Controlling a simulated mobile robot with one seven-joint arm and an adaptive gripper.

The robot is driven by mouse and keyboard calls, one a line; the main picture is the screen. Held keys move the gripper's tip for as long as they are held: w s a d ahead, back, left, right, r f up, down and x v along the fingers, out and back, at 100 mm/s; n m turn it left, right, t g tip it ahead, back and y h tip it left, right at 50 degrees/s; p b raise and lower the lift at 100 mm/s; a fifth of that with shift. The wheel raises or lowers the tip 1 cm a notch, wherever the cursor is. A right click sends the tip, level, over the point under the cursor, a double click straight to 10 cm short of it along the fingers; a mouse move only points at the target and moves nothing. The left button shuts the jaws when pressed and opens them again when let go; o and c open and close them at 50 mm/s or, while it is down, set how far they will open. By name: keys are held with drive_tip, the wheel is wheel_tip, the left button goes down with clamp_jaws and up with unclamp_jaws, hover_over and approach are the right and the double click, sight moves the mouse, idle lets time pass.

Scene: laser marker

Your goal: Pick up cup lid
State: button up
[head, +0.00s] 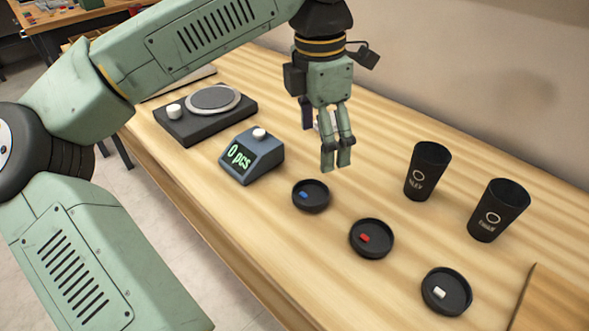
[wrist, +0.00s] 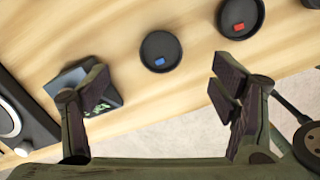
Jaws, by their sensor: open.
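Three shallow round black pieces, which look like lids or small dishes, lie on the table: one with a blue block (head: 318,191), one with a red block (head: 381,240) and one with a white block (head: 456,291). I cannot tell which is the cup lid. Two black cups stand upright and open-topped, one left (head: 427,172) and one right (head: 498,212). My gripper (head: 336,165) is open and empty above the table, behind the blue-block piece. In the wrist view, the blue-block piece (wrist: 152,47) lies between and beyond my fingers (wrist: 160,80); the red-block piece (wrist: 250,12) is at the top right.
A counter box (head: 251,157) reading "0 pcs" stands left of the blue-block piece. A black device with a round plate (head: 205,115) is farther left. A brown panel (head: 550,300) is at the lower right. Bare tabletop lies between the round pieces and the cups.

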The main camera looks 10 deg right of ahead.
hover_over(314, 196)
drive_tip(key=shift+y, duration=0.4)
drive_tip(key=f, duration=0.5)
drive_tip(key=shift+w+a+f, duration=0.1)
drive_tip(key=shift+a, duration=0.3)
drive_tip(key=shift+d+f+p, duration=0.2)
drive_tip(key=shift+f+p, duration=0.1)
drive_tip(key=shift+f, duration=1.15)
drive_tip(key=shift+d+f+p, duration=0.2)
drive_tip(key=shift+f+p, duration=0.1)
drive_tip(key=shift+f, duration=1.15)
drive_tip(key=shift+c, duration=0.5)
drive_tip(key=c, duration=1)
